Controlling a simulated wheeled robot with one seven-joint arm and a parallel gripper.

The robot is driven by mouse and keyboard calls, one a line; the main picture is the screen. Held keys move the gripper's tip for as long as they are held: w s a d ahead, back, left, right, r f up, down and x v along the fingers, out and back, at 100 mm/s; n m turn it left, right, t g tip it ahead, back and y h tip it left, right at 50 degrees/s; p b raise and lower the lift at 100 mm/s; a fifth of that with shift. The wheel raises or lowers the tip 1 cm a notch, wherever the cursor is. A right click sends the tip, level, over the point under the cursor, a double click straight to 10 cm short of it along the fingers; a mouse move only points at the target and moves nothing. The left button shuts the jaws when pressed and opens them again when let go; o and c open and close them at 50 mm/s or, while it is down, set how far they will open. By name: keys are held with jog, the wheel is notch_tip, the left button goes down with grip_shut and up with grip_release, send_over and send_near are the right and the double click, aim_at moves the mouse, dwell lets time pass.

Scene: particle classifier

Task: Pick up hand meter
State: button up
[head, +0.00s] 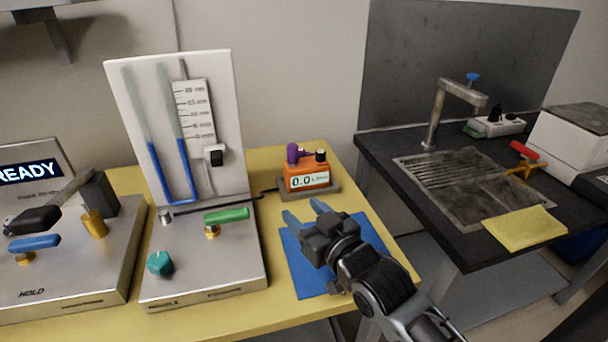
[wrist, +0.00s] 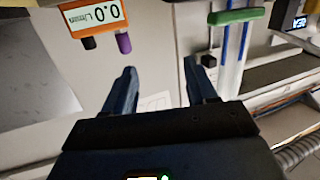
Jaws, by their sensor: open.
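An orange meter (head: 306,178), which I take to be the hand meter, sits on a grey base at the back right of the yellow bench. Its display reads 0.0, and it has a purple knob and a black knob on top. In the wrist view the meter (wrist: 98,18) shows upside down at the upper left. My gripper (head: 304,212) is above the blue mat, in front of the meter and apart from it. In the wrist view the gripper (wrist: 161,76) has its two blue fingers spread with nothing between them.
A manometer panel (head: 125,85) on a steel unit with a green lever (head: 227,215) stands left of my gripper. A cable runs from it toward the meter. The blue mat (head: 307,283) holds no other object in view. A black sink counter (head: 378,148) is at the right.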

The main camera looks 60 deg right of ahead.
jog(key=w+d+r+m+g+h, duration=0.15)
jog(key=d+r, duration=0.25)
jog(key=d, duration=0.5)
jog(key=d+r+m+g+h, duration=0.1)
jog(key=d+r+m+h, duration=0.15)
jog(key=d, duration=0.65)
send_near(322, 153)
jog(key=x, duration=0.4)
jog(key=shift+w+d+f+h, duration=0.25)
jog(key=shift+w+d+h, duration=0.05)
jog(key=shift+w+d, duration=0.1)
jog(key=shift+p+x, duration=0.35)
jog(key=shift+x, duration=2.55)
jog(key=shift+c, duration=0.4)
grip_shut()
jog(key=shift+r, duration=0.15)
